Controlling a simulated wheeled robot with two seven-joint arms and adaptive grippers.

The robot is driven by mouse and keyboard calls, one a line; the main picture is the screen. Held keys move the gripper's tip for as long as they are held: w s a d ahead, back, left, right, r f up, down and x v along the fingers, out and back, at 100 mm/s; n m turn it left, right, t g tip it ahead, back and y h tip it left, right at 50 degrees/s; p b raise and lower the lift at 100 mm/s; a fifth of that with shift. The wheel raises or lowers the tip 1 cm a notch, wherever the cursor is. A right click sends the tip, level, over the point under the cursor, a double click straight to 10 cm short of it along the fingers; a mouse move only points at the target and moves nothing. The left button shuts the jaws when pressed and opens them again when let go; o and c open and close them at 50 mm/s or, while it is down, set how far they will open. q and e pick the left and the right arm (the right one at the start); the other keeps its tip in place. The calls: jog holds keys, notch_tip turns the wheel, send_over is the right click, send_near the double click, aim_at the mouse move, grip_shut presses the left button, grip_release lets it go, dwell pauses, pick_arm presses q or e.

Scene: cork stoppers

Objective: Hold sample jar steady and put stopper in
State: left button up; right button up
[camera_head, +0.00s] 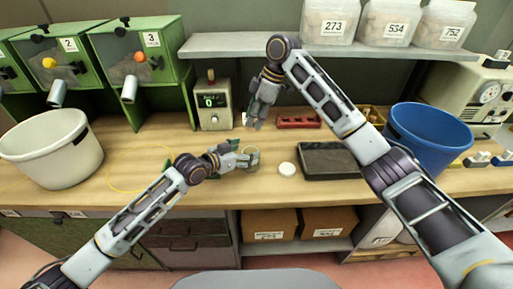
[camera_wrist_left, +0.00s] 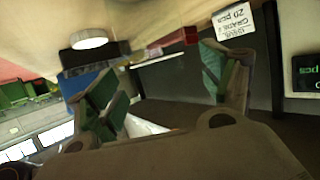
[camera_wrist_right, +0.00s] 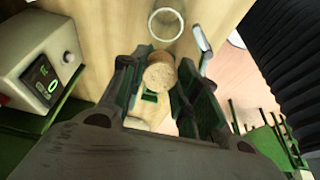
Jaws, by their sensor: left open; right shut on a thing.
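The clear glass sample jar (camera_head: 253,149) stands on the table in front of the scale; its round rim (camera_wrist_right: 166,24) shows at the top of the right wrist view. My left gripper (camera_head: 249,159) is open at the jar, partly covering it; I cannot tell whether it touches. In the left wrist view its green fingers (camera_wrist_left: 165,85) are spread, and I cannot make out the jar clearly. My right gripper (camera_head: 254,123) is above and behind the jar, pointing down. In the right wrist view it is shut on a tan cork stopper (camera_wrist_right: 160,76), apart from the rim.
A scale (camera_head: 212,105) reading 0 stands behind. A white disc (camera_head: 287,169) and a black tray (camera_head: 329,174) lie to the right, with a red block (camera_head: 298,120) behind. A white bin (camera_head: 45,160) and a blue bin (camera_head: 430,140) flank the table; its front left is fairly clear.

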aim_at(255, 147)
pick_arm(q)
jog(key=shift+x, duration=3.45)
jog(key=c, duration=1.1)
pick_arm(e)
jog(key=shift+f, duration=0.1)
jog(key=shift+f, duration=0.1)
